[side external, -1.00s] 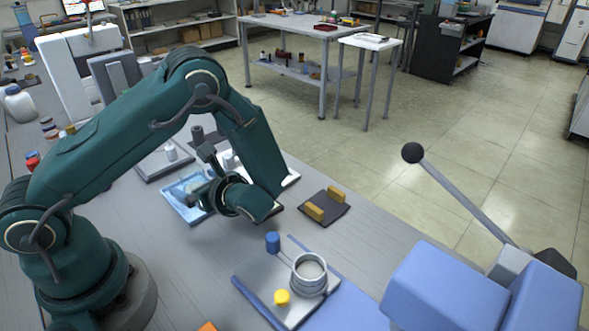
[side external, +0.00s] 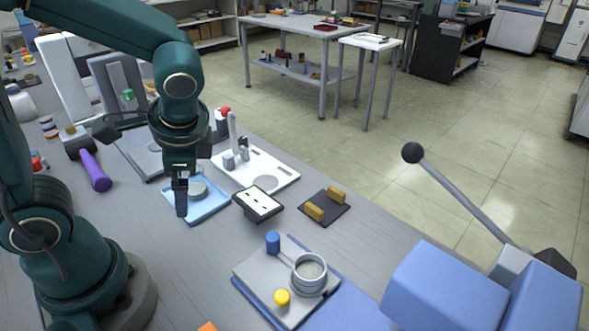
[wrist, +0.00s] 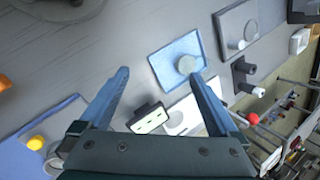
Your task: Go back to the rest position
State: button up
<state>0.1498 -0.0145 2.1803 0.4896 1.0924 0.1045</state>
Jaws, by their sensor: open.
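My gripper (side external: 181,197) points down in the side external view, in front of the light-blue tray (side external: 218,207). In the wrist view my gripper (wrist: 158,78) shows its two blue fingers spread wide apart with nothing between them. A grey-green disc (side external: 199,188) lies in the tray, and it also shows in the wrist view (wrist: 186,64). How high the fingertips are above the bench is hard to tell.
A black slotted block (side external: 257,203) and a white plate with a small stand (side external: 280,172) are to the right. A grey plate (side external: 262,276) with a metal cup (side external: 309,274) lies in front. A purple-handled tool (side external: 95,170) is at left. Bare bench (side external: 175,270) is in front of my gripper.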

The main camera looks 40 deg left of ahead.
jog(key=s+d+r+n+t+h, duration=0.1)
jog(key=d+r+n+t+h, duration=0.4)
jog(key=d, duration=0.2)
jog(key=shift+s+r+n+t, duration=0.2)
jog(key=shift+s+n+t, duration=0.1)
jog(key=shift+s+n, duration=0.1)
